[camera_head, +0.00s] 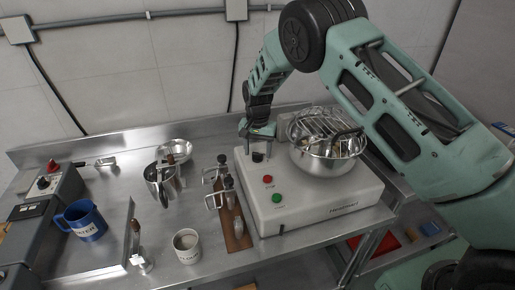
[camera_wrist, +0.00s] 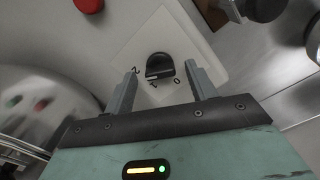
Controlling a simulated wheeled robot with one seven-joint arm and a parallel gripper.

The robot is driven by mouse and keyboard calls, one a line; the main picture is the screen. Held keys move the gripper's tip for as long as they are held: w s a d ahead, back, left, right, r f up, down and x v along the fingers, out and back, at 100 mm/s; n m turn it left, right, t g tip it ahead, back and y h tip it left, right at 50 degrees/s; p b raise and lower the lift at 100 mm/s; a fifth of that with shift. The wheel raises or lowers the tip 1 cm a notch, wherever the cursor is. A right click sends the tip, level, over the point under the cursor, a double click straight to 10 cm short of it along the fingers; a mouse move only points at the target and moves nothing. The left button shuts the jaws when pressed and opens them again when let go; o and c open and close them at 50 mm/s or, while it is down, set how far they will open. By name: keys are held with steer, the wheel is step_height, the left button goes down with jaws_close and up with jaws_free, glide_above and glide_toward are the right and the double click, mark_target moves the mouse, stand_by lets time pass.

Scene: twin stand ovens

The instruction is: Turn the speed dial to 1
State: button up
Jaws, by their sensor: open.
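The speed dial is a dark round-topped knob (camera_wrist: 160,65) on a pale plate, with the marks 2, 1 and 0 along its lower side in the wrist view. I cannot tell for sure which mark it points at. In the head view the dial (camera_head: 258,157) is a small dark knob on the back left of the white mixer base (camera_head: 325,205). My gripper (camera_head: 258,140) is just above it, pointing down. In the wrist view my gripper (camera_wrist: 162,68) is open, with one finger on each side of the dial and a visible gap to both.
A red button (camera_head: 268,180) and a green button (camera_head: 278,198) sit on the base near the dial. A steel bowl with a wire guard (camera_head: 328,150) stands close at right. A wooden board with metal tools (camera_head: 236,228), a white mug (camera_head: 187,246) and a blue mug (camera_head: 82,221) are at left.

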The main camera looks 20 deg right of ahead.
steer(key=shift+f, duration=0.15)
steer(key=shift+c, duration=0.3)
steer(key=c, duration=0.9)
steer(key=shift+n, duration=0.4)
steer(key=shift+n+b, duration=0.75)
steer(key=shift+n, duration=0.15)
steer(key=n+b, duration=0.1)
steer(key=n, duration=0.2)
steer(key=shift+n, duration=0.4)
steer(key=n+b, duration=0.1)
steer(key=n, duration=0.4)
steer(key=shift+n, duration=0.3)
